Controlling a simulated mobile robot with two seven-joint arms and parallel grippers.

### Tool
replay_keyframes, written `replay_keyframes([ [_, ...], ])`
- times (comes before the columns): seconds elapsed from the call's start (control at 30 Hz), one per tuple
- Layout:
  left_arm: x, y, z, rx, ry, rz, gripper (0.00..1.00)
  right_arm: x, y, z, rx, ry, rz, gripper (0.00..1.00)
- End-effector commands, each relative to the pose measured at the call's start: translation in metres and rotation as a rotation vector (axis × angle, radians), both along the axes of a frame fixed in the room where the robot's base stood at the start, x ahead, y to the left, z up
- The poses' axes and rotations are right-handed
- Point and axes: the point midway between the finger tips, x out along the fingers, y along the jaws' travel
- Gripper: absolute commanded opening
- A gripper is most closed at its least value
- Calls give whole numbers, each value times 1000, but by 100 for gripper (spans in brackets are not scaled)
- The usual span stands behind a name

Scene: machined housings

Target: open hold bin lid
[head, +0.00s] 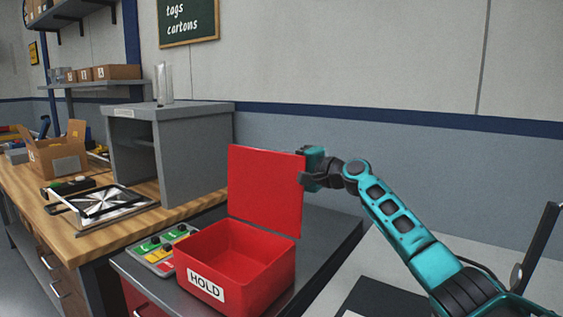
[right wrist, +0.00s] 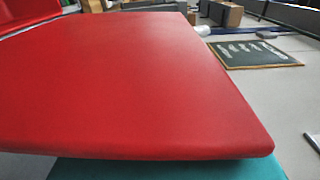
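The red hold bin (head: 230,270) stands on a dark grey stand, with a white label reading HOLD on its front. Its red lid (head: 265,188) is raised, standing roughly upright at the back edge, and the inside looks empty. My right gripper (head: 308,170) is at the lid's upper right edge, seemingly touching it or just behind it. The lid (right wrist: 140,85) fills most of the right wrist view, with a teal part of my gripper (right wrist: 165,169) below it. The fingertips are hidden by the lid. My left gripper is not in view.
A button panel (head: 162,249) with green and red keys lies left of the bin. A grey cabinet (head: 200,155) stands on the wooden bench (head: 100,222), with an open carton (head: 57,150) farther left. The wall is behind. The stand's surface right of the bin is clear.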

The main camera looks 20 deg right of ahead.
Motion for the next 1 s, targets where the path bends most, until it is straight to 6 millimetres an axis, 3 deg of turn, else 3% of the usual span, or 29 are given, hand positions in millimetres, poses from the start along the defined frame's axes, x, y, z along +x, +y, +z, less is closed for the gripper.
replay_keyframes([
  [0.13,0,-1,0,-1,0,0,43,0,0,-2,-2,3,1,38],
  [0.57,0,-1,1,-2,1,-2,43,-10,-8,1,0,-3,-3,38],
  [1.0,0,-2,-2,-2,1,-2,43,-81,-55,-1,-3,0,-3,38],
])
